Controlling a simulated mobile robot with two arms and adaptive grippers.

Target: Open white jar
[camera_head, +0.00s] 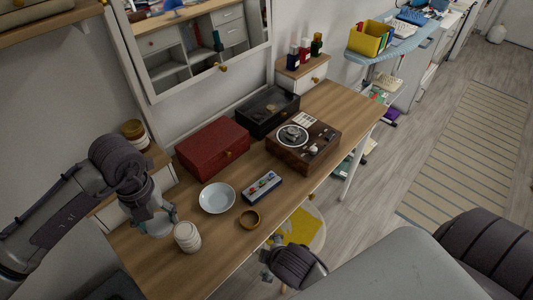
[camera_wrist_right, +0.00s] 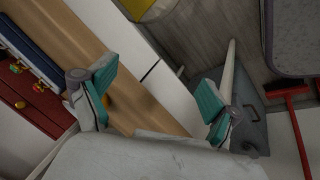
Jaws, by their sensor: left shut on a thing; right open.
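A white ribbed jar (camera_head: 187,237) stands near the front left edge of the wooden desk in the head view. My left gripper (camera_head: 160,220) is low over the desk just left of the jar. It is shut on a pale, round-looking piece; whether this is the jar's lid I cannot tell. One teal finger is close to the jar's upper left side. My right gripper (camera_head: 268,262) hangs in front of the desk edge. In the right wrist view its teal fingers (camera_wrist_right: 158,98) are wide apart with nothing between them.
A white bowl (camera_head: 217,197), a brass-coloured ring (camera_head: 250,218) and a small box of coloured items (camera_head: 262,187) lie right of the jar. A red box (camera_head: 212,148), a black box (camera_head: 268,110) and a record player (camera_head: 303,143) stand behind. The right end of the desk is clear.

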